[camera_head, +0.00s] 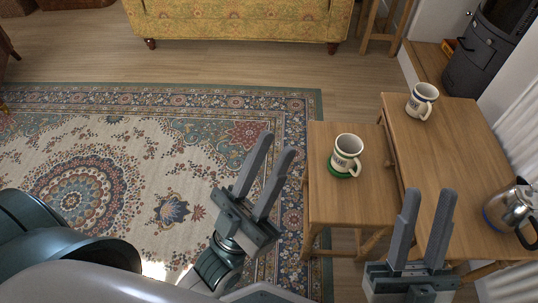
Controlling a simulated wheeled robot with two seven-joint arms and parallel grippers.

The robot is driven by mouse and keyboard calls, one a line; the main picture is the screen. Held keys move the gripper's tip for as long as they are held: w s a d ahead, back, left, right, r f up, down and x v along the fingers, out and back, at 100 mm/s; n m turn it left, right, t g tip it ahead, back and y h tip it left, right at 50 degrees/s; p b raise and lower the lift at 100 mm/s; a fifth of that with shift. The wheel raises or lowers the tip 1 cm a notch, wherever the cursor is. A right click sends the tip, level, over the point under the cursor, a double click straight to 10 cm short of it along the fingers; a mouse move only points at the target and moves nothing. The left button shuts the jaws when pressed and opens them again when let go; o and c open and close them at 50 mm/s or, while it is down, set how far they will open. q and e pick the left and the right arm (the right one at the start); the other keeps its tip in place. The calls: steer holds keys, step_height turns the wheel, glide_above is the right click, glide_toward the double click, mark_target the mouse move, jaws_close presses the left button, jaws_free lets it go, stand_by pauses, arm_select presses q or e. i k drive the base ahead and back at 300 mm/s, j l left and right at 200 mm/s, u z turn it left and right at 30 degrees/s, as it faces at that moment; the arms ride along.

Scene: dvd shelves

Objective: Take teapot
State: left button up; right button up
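The teapot (511,212) is shiny metal with a dark handle. It stands near the right edge of the larger wooden table (444,150), partly cut off by the frame edge. My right gripper (427,193) is to the left of the teapot, apart from it, with its two fingers slightly separated and nothing between them. My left gripper (273,150) is left of the small wooden table (376,207), over the rug side. Its fingers are apart and empty.
A white mug with a green base (346,156) stands on the small table. Another white mug (422,101) stands at the larger table's far left corner. A yellow sofa (240,20), a patterned rug (120,150) and a dark stove (488,50) lie beyond. The larger table's middle is clear.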

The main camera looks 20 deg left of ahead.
mark_target(503, 210)
steer(key=z, duration=1.25)
